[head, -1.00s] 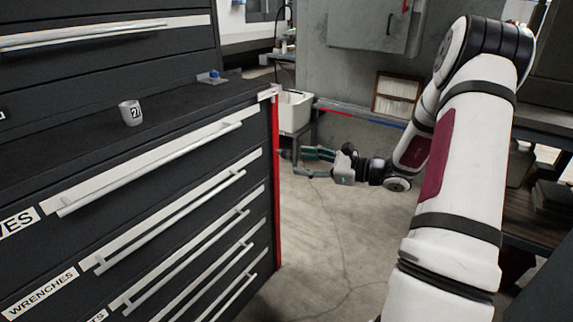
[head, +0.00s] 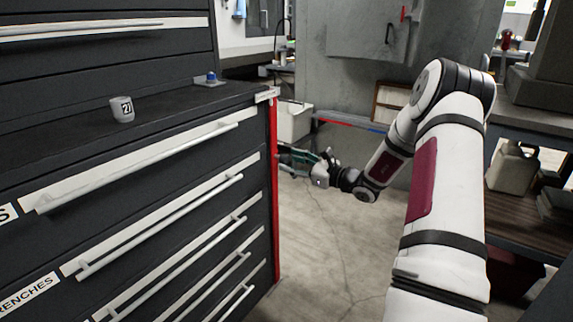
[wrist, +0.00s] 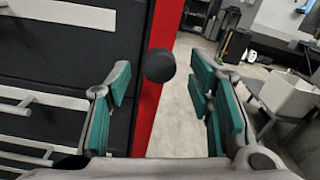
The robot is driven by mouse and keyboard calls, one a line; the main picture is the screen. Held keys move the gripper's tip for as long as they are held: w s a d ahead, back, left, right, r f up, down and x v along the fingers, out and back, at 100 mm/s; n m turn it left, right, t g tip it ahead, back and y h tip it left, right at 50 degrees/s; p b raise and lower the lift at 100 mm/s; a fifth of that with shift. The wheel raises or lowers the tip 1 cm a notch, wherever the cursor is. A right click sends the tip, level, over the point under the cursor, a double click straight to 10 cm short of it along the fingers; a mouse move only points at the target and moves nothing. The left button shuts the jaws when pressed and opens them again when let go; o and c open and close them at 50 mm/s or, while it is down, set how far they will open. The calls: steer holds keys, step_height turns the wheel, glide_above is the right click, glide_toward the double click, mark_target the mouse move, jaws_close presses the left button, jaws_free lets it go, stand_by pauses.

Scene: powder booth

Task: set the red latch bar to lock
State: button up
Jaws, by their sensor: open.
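The red latch bar (head: 275,200) is a tall upright strip along the right front edge of the dark drawer cabinet. In the wrist view the red bar (wrist: 151,110) runs up the middle and carries a round black knob (wrist: 159,66). My gripper (head: 283,160) is beside the bar in the head view, its fingertips close to it. In the wrist view my gripper (wrist: 160,88) is open and empty, with teal pads either side of the knob's line. The knob appears beyond the fingertips; I cannot tell whether anything touches.
The dark cabinet (head: 130,165) has several drawers with long pale handles. A white mug marked 21 (head: 122,108) and a small blue-topped item (head: 211,79) stand on its top. A white bin (head: 292,120) is behind the gripper. Open concrete floor (head: 325,245) lies right of the cabinet.

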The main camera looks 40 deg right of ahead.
steer(key=shift+x, duration=1.25)
